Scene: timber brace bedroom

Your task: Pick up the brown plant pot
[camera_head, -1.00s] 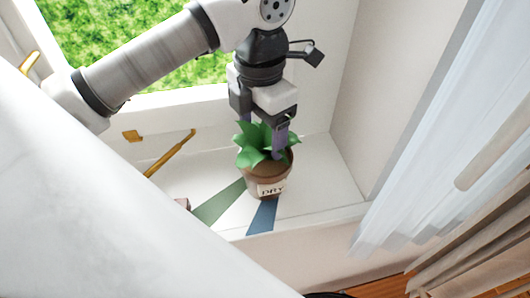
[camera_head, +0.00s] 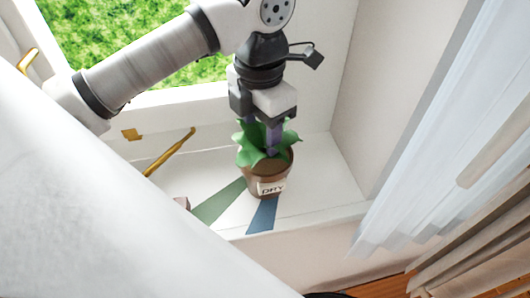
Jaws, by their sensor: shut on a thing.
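The brown plant pot (camera_head: 268,182) stands upright on the white window sill in the head view. It holds a green leafy plant and has a white label reading "DRY" on its front. My gripper (camera_head: 262,150) points down into the plant from above. Its fingers are close together and shut among the leaves, at the pot's top. The leaves and the pot hide the fingertips, so I cannot see exactly which part they grip.
The sill (camera_head: 320,180) is free to the right of the pot. Green and blue stripes (camera_head: 262,216) lie in front of it. A sheer curtain (camera_head: 415,130) hangs at right.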

